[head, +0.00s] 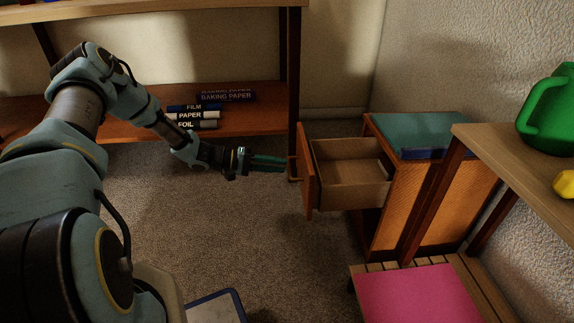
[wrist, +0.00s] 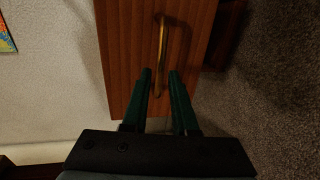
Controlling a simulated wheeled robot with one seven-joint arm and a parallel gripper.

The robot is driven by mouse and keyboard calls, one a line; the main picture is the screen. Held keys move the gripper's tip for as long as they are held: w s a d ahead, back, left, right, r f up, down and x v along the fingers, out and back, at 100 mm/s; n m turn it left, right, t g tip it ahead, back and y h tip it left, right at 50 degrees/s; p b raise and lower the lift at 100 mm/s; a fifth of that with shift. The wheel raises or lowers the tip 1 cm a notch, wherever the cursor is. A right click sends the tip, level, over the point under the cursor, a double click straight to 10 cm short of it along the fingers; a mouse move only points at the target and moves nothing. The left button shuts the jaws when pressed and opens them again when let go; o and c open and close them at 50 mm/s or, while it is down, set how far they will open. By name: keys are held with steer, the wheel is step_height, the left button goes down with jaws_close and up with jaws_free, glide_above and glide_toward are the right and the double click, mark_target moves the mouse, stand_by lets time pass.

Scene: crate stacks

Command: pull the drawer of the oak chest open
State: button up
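The oak chest (head: 390,232) stands at the right in the head view, with a teal top. Its drawer (head: 345,190) is pulled well out to the left, and its inside looks empty. The drawer front (wrist: 120,45) fills the middle of the wrist view, with an upright brass bar handle (wrist: 162,40) on it. My gripper (head: 284,163) is in front of the drawer front, level with the handle. In the wrist view its two green fingers (wrist: 160,75) are apart, one on each side of the handle's lower part, with gaps visible beside the bar.
A shelf (head: 250,124) behind holds boxes of film, paper, foil and baking paper. A blue book (head: 425,153) lies on the chest. At the right, a table (head: 500,150) bears a green jug (head: 550,115); a slatted bench with a pink mat (head: 420,297) is in front. Carpet left of the drawer is clear.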

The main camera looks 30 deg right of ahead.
steer(key=p+v, duration=0.1)
steer(key=v, duration=0.5)
steer(key=shift+a, duration=0.3)
steer(key=shift+w+r, duration=0.1)
steer(key=shift+w, duration=0.05)
